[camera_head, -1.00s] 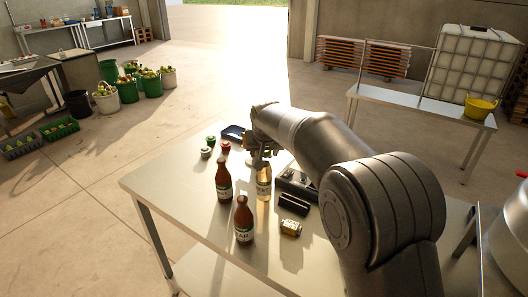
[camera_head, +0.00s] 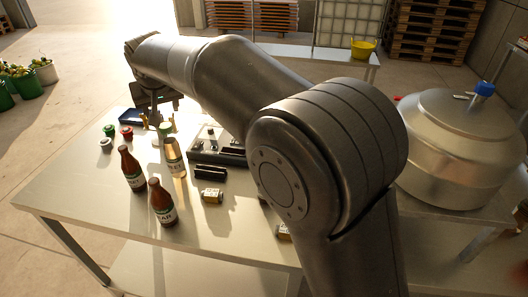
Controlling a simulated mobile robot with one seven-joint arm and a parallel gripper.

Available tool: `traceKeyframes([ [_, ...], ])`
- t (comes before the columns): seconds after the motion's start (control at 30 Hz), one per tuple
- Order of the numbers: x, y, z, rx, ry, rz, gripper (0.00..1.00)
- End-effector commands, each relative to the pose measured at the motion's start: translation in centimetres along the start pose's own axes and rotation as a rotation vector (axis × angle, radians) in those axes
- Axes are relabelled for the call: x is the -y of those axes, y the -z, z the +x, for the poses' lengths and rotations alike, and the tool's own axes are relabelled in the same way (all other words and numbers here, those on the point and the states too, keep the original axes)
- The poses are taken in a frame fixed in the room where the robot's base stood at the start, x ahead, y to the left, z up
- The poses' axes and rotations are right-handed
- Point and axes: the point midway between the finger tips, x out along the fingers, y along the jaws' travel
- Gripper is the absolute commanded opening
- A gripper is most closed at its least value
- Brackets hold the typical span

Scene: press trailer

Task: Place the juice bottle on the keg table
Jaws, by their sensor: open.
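A pale, clear bottle with a white label (camera_head: 175,160) stands on the near metal table (camera_head: 90,205); it looks like the juice bottle. Two brown bottles stand in front of it, a left one (camera_head: 132,170) and a right one (camera_head: 161,203). My gripper (camera_head: 160,118) is open, just behind and above the pale bottle's top; I cannot tell whether it touches the bottle. My arm hides part of the table. A large steel keg with a blue cap (camera_head: 460,150) stands on a table at the right (camera_head: 450,217), apparently the keg table.
Small green, red and grey caps (camera_head: 109,131) lie at the table's left. A dark tray or device (camera_head: 215,145), black blocks (camera_head: 210,172) and small boxes (camera_head: 212,195) lie right of the bottles. A bench with a yellow bucket (camera_head: 362,48) stands behind.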

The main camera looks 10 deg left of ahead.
Motion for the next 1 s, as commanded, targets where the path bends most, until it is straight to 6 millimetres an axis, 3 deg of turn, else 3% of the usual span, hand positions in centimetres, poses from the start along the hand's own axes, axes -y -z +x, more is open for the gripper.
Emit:
traceKeyframes([
  [0.13, -0.3, 0.0, -0.2, 0.000, -0.002, 0.003, 0.55],
  [0.23, -2.4, -0.5, -1.2, 0.000, -0.014, 0.022, 0.55],
  [0.37, -8.1, -2.4, -4.3, 0.006, -0.046, 0.073, 0.55],
  [0.47, -13.3, -5.2, -7.3, 0.014, -0.079, 0.124, 0.55],
  [0.6, -19.3, -10.2, -11.4, 0.026, -0.123, 0.195, 0.55],
  [0.7, -22.8, -14.3, -14.1, 0.033, -0.154, 0.246, 0.55],
  [0.83, -26.1, -20.3, -17.2, 0.042, -0.193, 0.313, 0.55],
  [1.0, -28.6, -28.6, -20.2, 0.054, -0.243, 0.401, 0.55],
])
